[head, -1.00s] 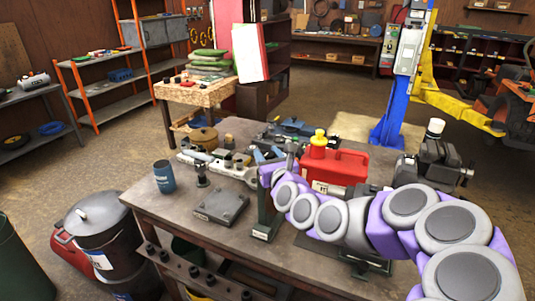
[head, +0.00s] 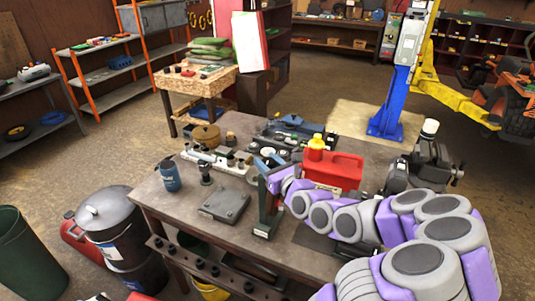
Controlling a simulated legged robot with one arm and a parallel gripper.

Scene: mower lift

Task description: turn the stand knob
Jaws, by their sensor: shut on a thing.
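A dark green upright stand (head: 266,212) is on the workbench (head: 165,205), near its front middle, with a small pale label at its foot. My purple and grey arm reaches in from the right. My gripper (head: 272,179) is at the top of the stand, shut on the stand knob. The fingers and the stand's top overlap, so the knob itself is mostly hidden and its angle cannot be told.
A red can (head: 335,171) with a yellow cap is just behind my arm. A flat grey plate (head: 224,205) and a blue cup (head: 169,176) are left of the stand. A dark vise-like machine (head: 428,165) is at the right. Free floor lies beyond the bench.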

